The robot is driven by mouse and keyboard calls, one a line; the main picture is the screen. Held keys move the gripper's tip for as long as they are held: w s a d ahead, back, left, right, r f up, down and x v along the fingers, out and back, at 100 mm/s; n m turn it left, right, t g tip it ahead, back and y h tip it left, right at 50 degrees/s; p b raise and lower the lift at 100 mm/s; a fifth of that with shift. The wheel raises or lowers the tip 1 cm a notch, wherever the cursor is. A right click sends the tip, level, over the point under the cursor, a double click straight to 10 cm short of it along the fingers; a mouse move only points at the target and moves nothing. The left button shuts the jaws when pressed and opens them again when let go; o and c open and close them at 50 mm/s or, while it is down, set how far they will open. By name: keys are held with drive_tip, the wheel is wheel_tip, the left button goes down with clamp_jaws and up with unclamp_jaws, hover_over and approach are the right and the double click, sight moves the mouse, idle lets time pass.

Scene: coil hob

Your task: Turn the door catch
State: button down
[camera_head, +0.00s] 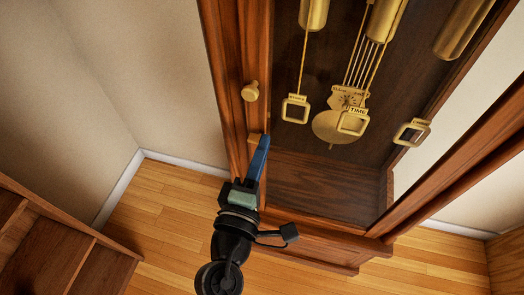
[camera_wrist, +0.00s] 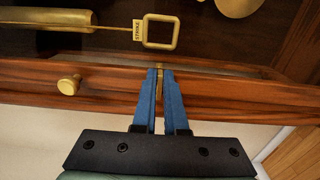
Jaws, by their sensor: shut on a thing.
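The door catch (camera_head: 253,138) is a small brass piece on the left wooden upright of a tall clock case, below a round brass knob (camera_head: 250,91). My gripper (camera_head: 264,140) reaches up to it from below with its blue fingers. In the wrist view the fingers (camera_wrist: 159,72) stand on either side of the brass catch (camera_wrist: 160,84) and are shut on it. The fingers hide part of the catch, so its exact angle is hard to tell. The knob (camera_wrist: 68,85) shows to the left, apart from the fingers.
Inside the clock case (camera_head: 330,175) hang brass weights (camera_head: 313,14) and a pendulum (camera_head: 332,127), close to my fingers. Wooden furniture (camera_head: 60,240) stands at the lower left. Bare floor (camera_head: 165,200) lies between it and the clock.

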idle(0.3)
drive_tip(key=c, duration=1)
unclamp_jaws()
drive_tip(key=shift+o, duration=0.2)
drive_tip(key=b+v, duration=0.2)
drive_tip(key=v, duration=1.1)
